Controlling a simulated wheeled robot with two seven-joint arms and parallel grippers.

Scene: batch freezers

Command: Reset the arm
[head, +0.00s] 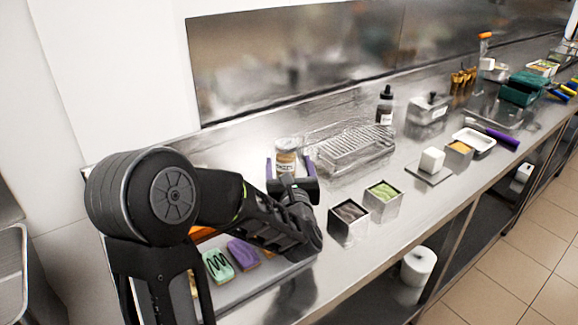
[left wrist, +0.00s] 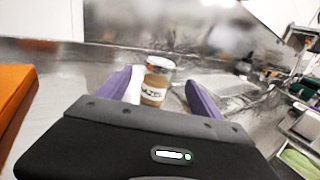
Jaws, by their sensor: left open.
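My left arm reaches in from the left in the head view, over the near end of the steel counter (head: 345,210). My left gripper (head: 289,168) has purple fingers and is open. A jar with a tan filling, a white label and a pale lid (head: 286,152) stands on the counter beyond it. In the left wrist view the jar (left wrist: 156,82) shows upright between the two spread fingers of the gripper (left wrist: 160,88), with visible space on both sides. Whether the fingertips reach around it, I cannot tell. My right gripper is not in view.
Two square metal tins (head: 348,222) (head: 383,200) stand right of my gripper. A wire rack (head: 350,148) lies behind, with a dark bottle (head: 385,105) beyond. A tray (head: 262,280) with coloured bars (head: 243,253) lies under my arm. A wall closes the left side.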

